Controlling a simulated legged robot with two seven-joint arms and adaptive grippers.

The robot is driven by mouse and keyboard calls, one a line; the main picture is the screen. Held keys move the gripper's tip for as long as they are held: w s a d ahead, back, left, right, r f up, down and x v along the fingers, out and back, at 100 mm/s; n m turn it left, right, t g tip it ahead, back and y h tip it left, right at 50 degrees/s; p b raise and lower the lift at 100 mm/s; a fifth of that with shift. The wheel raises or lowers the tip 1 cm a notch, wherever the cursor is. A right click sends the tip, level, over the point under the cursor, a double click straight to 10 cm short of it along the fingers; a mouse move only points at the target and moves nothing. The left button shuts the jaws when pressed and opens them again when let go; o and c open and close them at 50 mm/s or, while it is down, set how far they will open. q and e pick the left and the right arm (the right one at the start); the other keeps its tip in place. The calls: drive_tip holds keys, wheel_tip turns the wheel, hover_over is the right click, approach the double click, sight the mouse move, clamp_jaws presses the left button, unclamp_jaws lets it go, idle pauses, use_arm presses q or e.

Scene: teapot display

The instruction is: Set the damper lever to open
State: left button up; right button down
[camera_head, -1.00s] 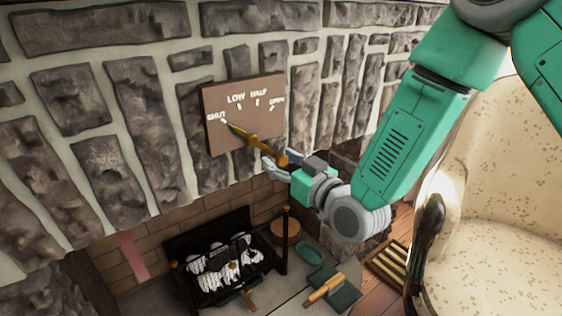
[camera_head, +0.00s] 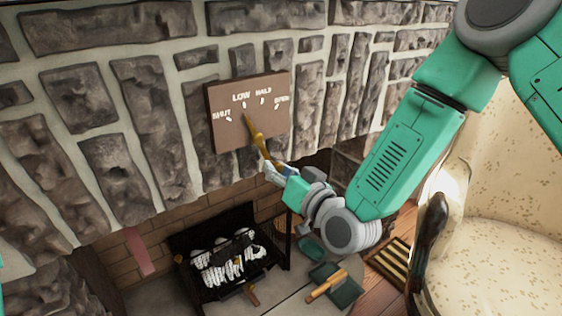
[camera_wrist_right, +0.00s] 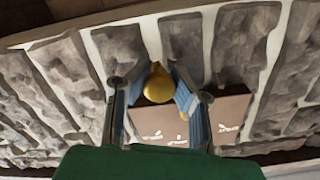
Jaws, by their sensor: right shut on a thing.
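The brown damper plate (camera_head: 223,137) is on the stone wall, marked SHUT, LOW, HALF and OPEN from left to right. It shows upside down in the right wrist view (camera_wrist_right: 222,108). The brass damper lever (camera_head: 255,133) has its tip near the LOW mark, and its handle slants down to the right. My right gripper (camera_head: 271,166) is shut on the handle's lower end, partly hiding it. In the right wrist view, the lever's rounded brass knob (camera_wrist_right: 158,85) sits between the fingers. My left gripper is not in view.
Below is a fireplace with a black grate (camera_head: 236,284) holding white-grey logs. A dustpan (camera_head: 347,291) with a wooden-handled brush (camera_head: 326,287) lies on the hearth. A patterned armchair (camera_head: 500,240) stands at the right. Stone wall surrounds the plate.

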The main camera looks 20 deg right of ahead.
drive_tip(key=m, duration=0.1)
drive_tip(key=a+m, duration=0.1)
drive_tip(key=m, duration=0.1)
drive_tip(key=shift+s+a+f, duration=0.3)
drive_tip(key=shift+s+a, duration=0.05)
drive_tip(key=a+m, duration=0.1)
drive_tip(key=a+m+p, duration=0.1)
drive_tip(key=m, duration=0.1)
drive_tip(key=shift+s+a+m, duration=0.1)
drive_tip(key=shift+s+m, duration=0.2)
drive_tip(key=shift+s, duration=0.1)
drive_tip(key=m, duration=0.1)
drive_tip(key=a+m, duration=0.1)
drive_tip(key=a+m+p, duration=0.1)
drive_tip(key=shift+s+r, duration=0.4)
drive_tip(key=shift+s+a+r+m+p, duration=0.1)
drive_tip(key=shift+a+r+m+p, duration=0.15)
drive_tip(key=shift+m, duration=0.4)
drive_tip(key=shift+s+a+r+m+p, duration=0.1)
drive_tip(key=shift+s+a+r+m, duration=0.2)
drive_tip(key=shift+m, duration=0.4)
drive_tip(key=shift+w+a+r+m+p, duration=0.1)
drive_tip(key=shift+a+m, duration=0.25)
drive_tip(key=shift+m, duration=0.3)
drive_tip(key=c, duration=1.3)
unclamp_jaws()
drive_tip(key=shift+r, duration=0.1)
